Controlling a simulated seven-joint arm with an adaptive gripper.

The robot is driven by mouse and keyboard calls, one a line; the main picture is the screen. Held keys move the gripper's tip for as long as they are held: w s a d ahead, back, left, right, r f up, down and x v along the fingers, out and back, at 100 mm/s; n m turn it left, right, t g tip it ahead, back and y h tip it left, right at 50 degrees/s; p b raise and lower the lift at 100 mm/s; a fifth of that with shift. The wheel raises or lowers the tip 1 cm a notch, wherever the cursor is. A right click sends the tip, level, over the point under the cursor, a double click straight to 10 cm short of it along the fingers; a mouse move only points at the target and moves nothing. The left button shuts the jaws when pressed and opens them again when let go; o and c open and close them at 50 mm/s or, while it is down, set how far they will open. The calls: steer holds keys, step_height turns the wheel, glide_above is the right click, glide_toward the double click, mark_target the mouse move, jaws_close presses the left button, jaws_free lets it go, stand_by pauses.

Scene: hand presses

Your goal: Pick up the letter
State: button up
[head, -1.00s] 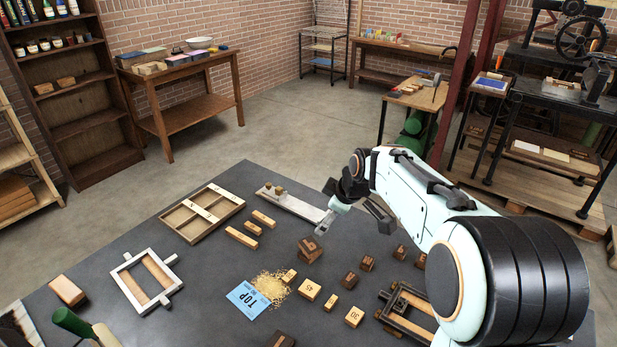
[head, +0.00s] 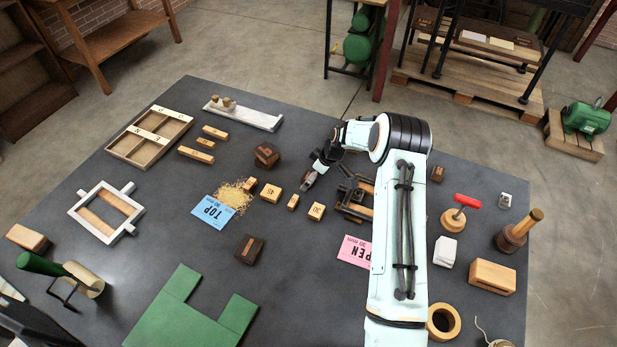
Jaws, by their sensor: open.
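My gripper (head: 324,181) is open, with nothing seen between its fingers. It is over the middle of the dark table, left of a dark frame and above the numbered wooden blocks in the picture. Which thing is the letter is unclear. Candidates are a dark wooden block (head: 249,249), dark stacked blocks (head: 266,155) left of my gripper, and a small dark block (head: 437,174) right of my arm. A wooden tray (head: 126,155) at the left holds pale strips with letters. My arm hides part of the table's right side.
Wooden blocks (head: 316,211) marked 45 and 30 lie near my gripper. A blue TOP card (head: 209,211), wood shavings (head: 234,197) and a pink card (head: 354,251) lie flat. The dark frame (head: 356,209) is close by. Green sheets (head: 180,320) lie in front.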

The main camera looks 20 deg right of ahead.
mark_target(307, 175)
steer(key=shift+f, duration=0.1)
steer(key=c, duration=0.9)
steer(key=shift+c, duration=0.2)
steer(key=shift+r, duration=0.4)
step_height(307, 175, up, 3)
steer(key=shift+f, duration=0.1)
steer(key=s+a+r, duration=0.3)
steer(key=s+r, duration=0.6)
steer(key=s, duration=0.4)
steer(key=shift+s+r, duration=0.25)
steer(key=shift+s, duration=0.1)
